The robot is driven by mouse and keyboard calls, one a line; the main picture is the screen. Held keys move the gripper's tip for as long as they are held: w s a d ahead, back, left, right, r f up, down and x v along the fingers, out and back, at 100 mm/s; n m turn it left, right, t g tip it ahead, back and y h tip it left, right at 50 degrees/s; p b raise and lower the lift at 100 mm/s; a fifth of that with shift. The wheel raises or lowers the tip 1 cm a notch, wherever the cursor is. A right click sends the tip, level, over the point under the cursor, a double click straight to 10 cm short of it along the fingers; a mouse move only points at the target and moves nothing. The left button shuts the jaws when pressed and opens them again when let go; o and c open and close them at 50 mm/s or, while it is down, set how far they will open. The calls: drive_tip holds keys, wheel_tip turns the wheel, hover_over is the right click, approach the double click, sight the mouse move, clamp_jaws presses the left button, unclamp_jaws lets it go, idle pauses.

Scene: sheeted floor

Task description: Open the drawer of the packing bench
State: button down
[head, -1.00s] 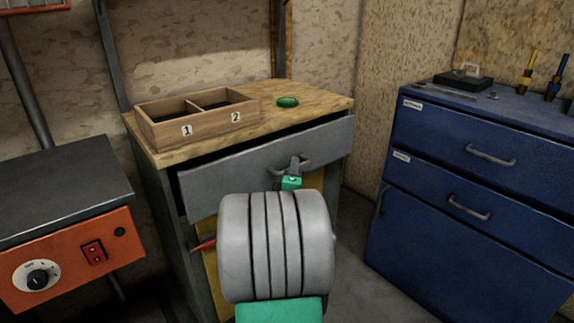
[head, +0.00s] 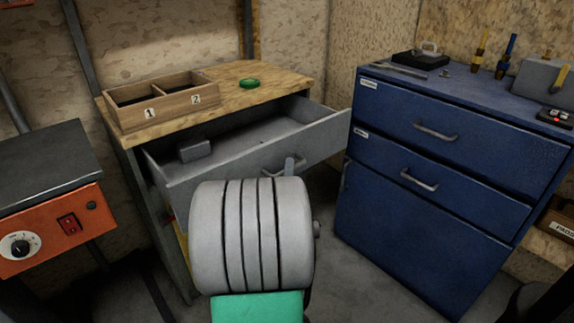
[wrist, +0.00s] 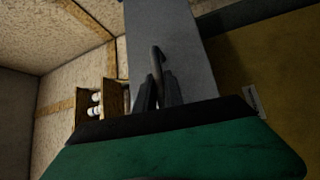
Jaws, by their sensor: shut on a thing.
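The packing bench (head: 225,97) has a wooden top and stands left of centre in the head view. Its grey drawer (head: 325,136) is pulled out well beyond the bench's front, with its inside showing. A small grey block (head: 195,150) lies in the drawer at the left. My gripper (wrist: 160,90) is shut on the drawer's bar handle (wrist: 157,62) in the wrist view.
A blue cabinet (head: 430,170) stands close to the drawer's right end. An orange-fronted unit (head: 50,232) is at the left.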

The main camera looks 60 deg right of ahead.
drive_tip(key=c, duration=1.5)
unclamp_jaws()
drive_tip(key=shift+o, duration=0.2)
drive_tip(key=b+v, duration=0.2)
drive_tip(key=v, duration=0.6)
drive_tip(key=shift+b, duration=0.35)
drive_tip(key=shift+d, duration=0.1)
